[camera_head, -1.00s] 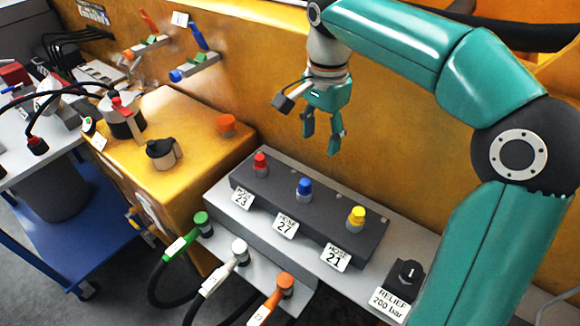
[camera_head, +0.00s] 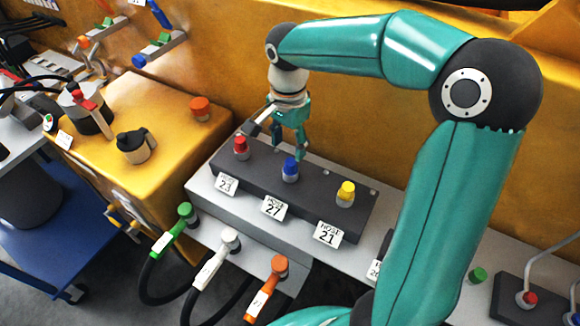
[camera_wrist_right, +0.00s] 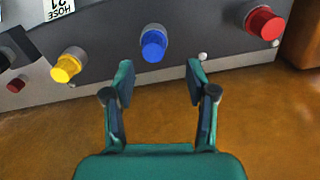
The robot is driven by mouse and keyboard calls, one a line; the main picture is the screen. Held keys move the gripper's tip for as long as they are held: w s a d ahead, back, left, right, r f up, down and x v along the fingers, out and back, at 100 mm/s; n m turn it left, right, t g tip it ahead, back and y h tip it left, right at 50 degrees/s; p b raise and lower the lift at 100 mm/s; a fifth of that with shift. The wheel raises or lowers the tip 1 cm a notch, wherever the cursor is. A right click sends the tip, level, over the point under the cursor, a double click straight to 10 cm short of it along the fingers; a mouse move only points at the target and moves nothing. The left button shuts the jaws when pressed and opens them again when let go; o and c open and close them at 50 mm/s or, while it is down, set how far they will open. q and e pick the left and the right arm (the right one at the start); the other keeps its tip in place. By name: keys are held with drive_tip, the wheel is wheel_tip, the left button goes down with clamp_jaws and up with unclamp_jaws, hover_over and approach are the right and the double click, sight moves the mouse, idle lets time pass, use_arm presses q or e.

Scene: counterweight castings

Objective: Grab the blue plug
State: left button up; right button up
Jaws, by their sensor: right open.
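The blue plug (camera_head: 290,169) stands in the middle of the dark block, between the red plug (camera_head: 241,147) and the yellow plug (camera_head: 345,194). In the right wrist view the blue plug (camera_wrist_right: 154,44) shows ahead of the fingers, roughly between them and slightly left of centre. My right gripper (camera_head: 289,154) is open and empty, just behind and above the dark block, near the blue plug. In the wrist view its two teal fingers (camera_wrist_right: 160,82) are spread apart, with no contact on the plug visible. My left gripper is not in view.
The dark block (camera_head: 318,205) carries tags for hoses 23, 27 and 21. Green (camera_head: 185,211), white (camera_head: 231,240) and orange (camera_head: 279,265) hose couplings stand in front. A yellow wall rises close behind the gripper. A black-capped fitting (camera_head: 135,146) sits on the yellow housing at left.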

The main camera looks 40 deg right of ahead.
sight(291, 161)
drive_tip(key=f, duration=0.2)
drive_tip(key=s+f, duration=0.1)
drive_tip(key=f, duration=0.1)
drive_tip(key=shift+a+f+p, duration=0.1)
drive_tip(key=shift+f+p, duration=0.15)
drive_tip(key=shift+p, duration=0.15)
drive_tip(key=shift+w+f, duration=0.15)
drive_tip(key=shift+f, duration=0.35)
drive_tip(key=c, duration=0.9)
